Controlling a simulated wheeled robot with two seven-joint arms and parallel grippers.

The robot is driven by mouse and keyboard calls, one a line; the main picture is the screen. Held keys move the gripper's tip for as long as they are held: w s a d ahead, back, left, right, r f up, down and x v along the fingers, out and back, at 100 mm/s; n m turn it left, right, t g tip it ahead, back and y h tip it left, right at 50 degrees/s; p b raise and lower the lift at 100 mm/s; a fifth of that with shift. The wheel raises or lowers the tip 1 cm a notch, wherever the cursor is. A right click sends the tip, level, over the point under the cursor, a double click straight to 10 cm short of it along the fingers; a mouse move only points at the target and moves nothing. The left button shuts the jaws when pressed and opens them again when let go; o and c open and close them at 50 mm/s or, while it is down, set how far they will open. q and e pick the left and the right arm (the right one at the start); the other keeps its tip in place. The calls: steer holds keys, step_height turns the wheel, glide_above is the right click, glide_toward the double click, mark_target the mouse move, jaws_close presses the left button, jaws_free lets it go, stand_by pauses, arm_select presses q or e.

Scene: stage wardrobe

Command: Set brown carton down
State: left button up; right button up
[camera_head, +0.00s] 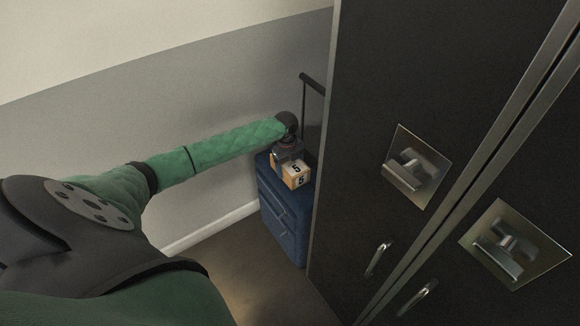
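The brown carton (297,181) is a small tan box with white labels bearing dark marks. It is at the top of the blue suitcase (283,225) against the wall, beside the dark cabinet. My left gripper (288,160) reaches in from the left and is over the carton, with its dark fingers against the box, seemingly shut on it. The gripper hides part of the carton's top and far side. I cannot tell whether the carton's underside touches the suitcase. My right gripper is not in view.
A tall dark cabinet (365,110) with metal latches and handles fills the right side, close to the suitcase. The suitcase's dark pull handle (304,100) stands up behind the carton. A grey wall (200,90) is behind. Bare floor (240,265) shows in front.

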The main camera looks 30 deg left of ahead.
arm_select(q)
steer(key=o, duration=1.2)
steer(key=shift+f, duration=0.1)
steer(key=shift+c, duration=0.2)
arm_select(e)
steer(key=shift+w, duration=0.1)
arm_select(q)
steer(key=r, duration=0.3)
steer(key=a+r, duration=0.1)
steer(key=r, duration=0.3)
steer(key=r+b, duration=0.1)
steer(key=r, duration=0.2)
steer(key=shift+w+a+r, duration=0.2)
steer(key=shift+w+a, duration=0.05)
steer(key=shift+w, duration=0.05)
steer(key=shift+a+r, duration=0.1)
steer(key=shift+r, duration=0.75)
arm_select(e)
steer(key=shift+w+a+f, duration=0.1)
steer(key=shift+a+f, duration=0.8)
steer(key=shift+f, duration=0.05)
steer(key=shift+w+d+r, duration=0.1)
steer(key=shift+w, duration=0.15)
